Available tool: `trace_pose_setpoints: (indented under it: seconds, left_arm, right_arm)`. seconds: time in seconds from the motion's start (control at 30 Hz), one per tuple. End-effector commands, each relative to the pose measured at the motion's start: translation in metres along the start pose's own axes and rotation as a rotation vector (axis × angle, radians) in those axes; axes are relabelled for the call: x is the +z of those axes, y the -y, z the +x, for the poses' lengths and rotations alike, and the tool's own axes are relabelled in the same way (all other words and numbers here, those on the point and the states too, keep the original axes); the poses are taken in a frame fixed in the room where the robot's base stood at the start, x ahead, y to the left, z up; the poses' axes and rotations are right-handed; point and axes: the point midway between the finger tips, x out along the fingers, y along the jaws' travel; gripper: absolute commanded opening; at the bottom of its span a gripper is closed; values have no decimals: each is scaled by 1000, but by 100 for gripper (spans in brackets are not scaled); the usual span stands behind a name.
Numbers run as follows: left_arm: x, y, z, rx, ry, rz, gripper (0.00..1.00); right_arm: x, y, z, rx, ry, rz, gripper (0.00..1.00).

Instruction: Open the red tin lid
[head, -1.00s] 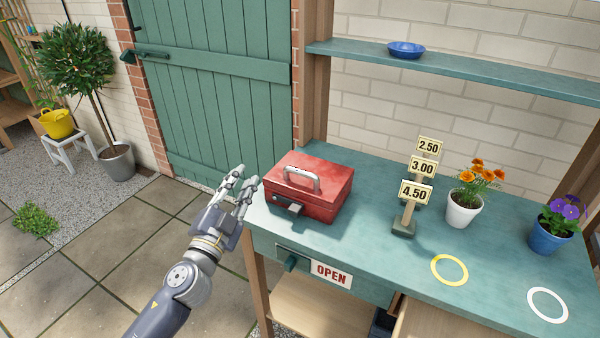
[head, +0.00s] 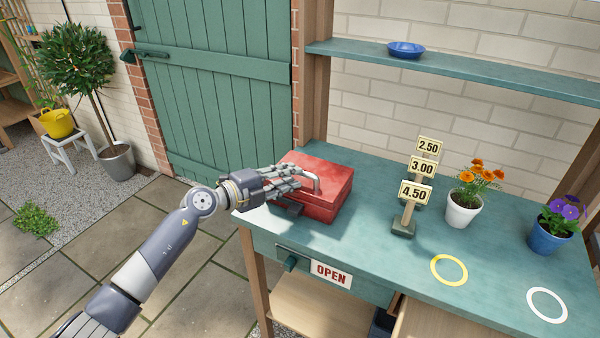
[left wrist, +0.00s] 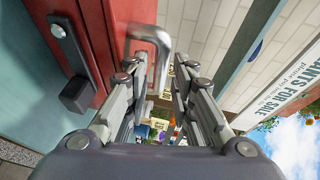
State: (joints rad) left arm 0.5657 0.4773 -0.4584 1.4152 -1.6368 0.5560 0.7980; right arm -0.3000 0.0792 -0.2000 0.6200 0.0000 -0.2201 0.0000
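The red tin (head: 326,208) stands on the left end of the green bench, its lid (head: 330,172) closed. A silver handle (head: 316,182) is on the lid, and a dark latch (head: 290,208) is on the front. My left gripper (head: 298,178) reaches over the lid's left part, fingertips close to the handle. In the left wrist view the fingers (left wrist: 158,88) are apart, with the handle (left wrist: 150,36) at or just past their tips. I cannot tell whether they touch it. The latch also shows there (left wrist: 76,94). My right gripper is not in view.
Price signs (head: 414,192) stand right of the tin, with an orange-flower pot (head: 462,210) and a purple-flower pot (head: 548,236) beyond. A yellow ring (head: 435,270) and a white ring mark the bench (head: 375,235). A shelf (head: 480,72) with a blue bowl (head: 406,49) is above.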

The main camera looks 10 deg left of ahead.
Motion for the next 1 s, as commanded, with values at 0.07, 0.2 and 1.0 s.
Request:
trace_pose_setpoints:
  seconds: [0.07,0.2,1.0]
  left_arm:
    - [-1,1,16,-2,-1,-2,23]
    - [0,0,32,-2,0,-2,23]
    - [0,1,42,2,0,-1,0]
  right_arm:
    - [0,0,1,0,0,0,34]
    - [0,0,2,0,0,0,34]
    - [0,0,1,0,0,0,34]
